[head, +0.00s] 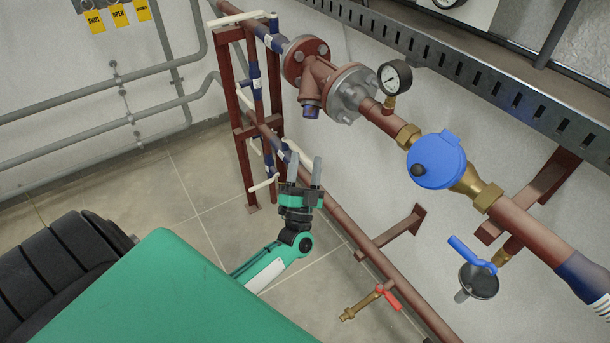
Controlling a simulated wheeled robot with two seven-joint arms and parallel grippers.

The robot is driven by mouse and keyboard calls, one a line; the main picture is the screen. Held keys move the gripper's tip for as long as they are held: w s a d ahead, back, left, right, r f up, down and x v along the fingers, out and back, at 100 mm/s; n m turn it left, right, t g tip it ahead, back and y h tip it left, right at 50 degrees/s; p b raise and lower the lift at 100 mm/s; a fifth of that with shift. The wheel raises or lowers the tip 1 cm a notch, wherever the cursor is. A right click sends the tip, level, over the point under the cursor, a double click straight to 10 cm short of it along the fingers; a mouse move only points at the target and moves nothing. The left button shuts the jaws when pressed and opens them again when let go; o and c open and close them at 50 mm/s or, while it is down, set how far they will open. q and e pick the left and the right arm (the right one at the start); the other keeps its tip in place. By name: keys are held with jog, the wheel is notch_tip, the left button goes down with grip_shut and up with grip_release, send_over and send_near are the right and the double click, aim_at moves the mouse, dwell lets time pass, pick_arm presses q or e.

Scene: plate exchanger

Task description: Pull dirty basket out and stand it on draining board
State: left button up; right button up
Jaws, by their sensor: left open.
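My left gripper (305,168) is open and points up, with nothing between its fingers. It is below a red-brown Y-shaped strainer body (320,75), apart from it in the picture. The strainer sits in the upper pipe between bolted flanges, and its slanted lower leg ends in a dark blue end (311,111). No basket shows; I cannot tell whether one is inside the strainer. No draining board is in view. My right gripper is not in view.
A red-brown pipe frame (241,130) with white-handled valves stands left of my gripper. A lower pipe (352,229) runs past it. A pressure gauge (394,77), a blue meter (436,161) and a red-handled valve (388,297) are to the right. Tiled floor (160,205) is open at left.

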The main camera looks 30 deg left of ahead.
aim_at(310, 118)
pick_arm(q)
jog(key=shift+y, duration=0.3)
jog(key=x, duration=0.7)
jog(key=shift+s+a+r, duration=0.1)
jog(key=shift+a+r, duration=0.05)
jog(key=shift+r, duration=0.2)
jog(key=shift+p+x, duration=1)
jog(key=shift+x, duration=0.2)
jog(key=shift+w+a+r+p, duration=0.3)
jog(key=shift+w+r, duration=0.15)
jog(key=shift+w, duration=0.1)
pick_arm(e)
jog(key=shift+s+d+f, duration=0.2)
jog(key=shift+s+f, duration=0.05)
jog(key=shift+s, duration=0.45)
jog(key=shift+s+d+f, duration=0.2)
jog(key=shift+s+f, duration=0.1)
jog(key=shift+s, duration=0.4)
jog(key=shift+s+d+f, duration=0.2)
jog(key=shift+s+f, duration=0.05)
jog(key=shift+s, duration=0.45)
pick_arm(q)
jog(key=shift+c, duration=0.5)
jog(key=c, duration=0.9)
jog(key=shift+f, duration=0.1)
